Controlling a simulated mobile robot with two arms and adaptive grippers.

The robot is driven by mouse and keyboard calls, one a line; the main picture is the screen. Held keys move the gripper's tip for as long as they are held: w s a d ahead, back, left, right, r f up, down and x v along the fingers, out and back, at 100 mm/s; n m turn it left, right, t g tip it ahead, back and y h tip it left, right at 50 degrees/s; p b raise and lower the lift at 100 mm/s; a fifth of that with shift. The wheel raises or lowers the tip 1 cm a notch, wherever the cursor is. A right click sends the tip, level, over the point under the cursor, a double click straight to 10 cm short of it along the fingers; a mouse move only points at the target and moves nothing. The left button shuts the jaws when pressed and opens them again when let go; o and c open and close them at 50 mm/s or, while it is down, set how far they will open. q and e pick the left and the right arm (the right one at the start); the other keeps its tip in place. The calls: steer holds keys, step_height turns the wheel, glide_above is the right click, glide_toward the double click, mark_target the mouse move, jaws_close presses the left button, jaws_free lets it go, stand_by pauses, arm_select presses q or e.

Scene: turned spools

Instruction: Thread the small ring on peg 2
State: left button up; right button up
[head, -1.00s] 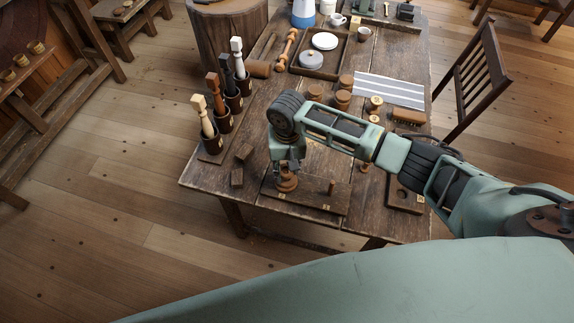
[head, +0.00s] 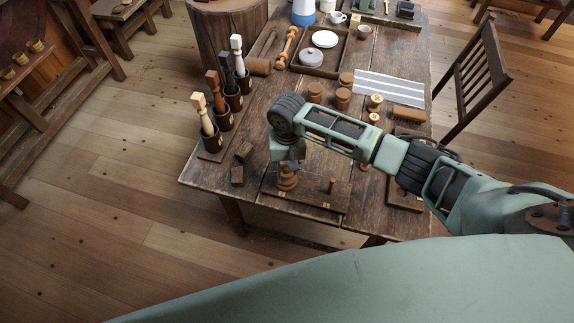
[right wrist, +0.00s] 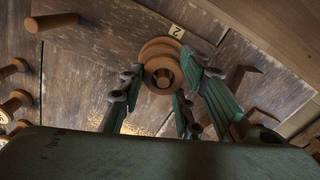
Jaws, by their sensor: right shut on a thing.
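My right gripper (head: 287,167) is over the left end of the dark pegboard (head: 312,202), above a stack of turned wooden rings (head: 287,183). In the right wrist view its fingers (right wrist: 161,82) surround a small round wooden piece (right wrist: 163,73), which looks like the small ring, and are shut on it. A wider wooden ring (right wrist: 153,47) shows beneath, roughly concentric. A label "2" (right wrist: 176,31) lies beside this stack. Peg 2 itself is hidden, so I cannot tell whether the small ring is around it. My left gripper is out of view.
A bare wooden peg (head: 332,185) stands on the board's right part. A rack of cups with turned handles (head: 220,119) stands at the table's left edge. Brown spools (head: 343,98) stand behind my arm.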

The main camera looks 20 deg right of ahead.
stand_by(0.3)
steer(key=o, duration=0.9)
steer(key=shift+o, duration=0.2)
steer(key=o, duration=0.5)
step_height(320, 180, up, 5)
steer(key=p, duration=0.6)
steer(key=shift+r, duration=0.1)
step_height(320, 180, up, 3)
steer(key=shift+f+p, duration=0.2)
steer(key=shift+p, duration=0.95)
steer(key=shift+r, duration=1.1)
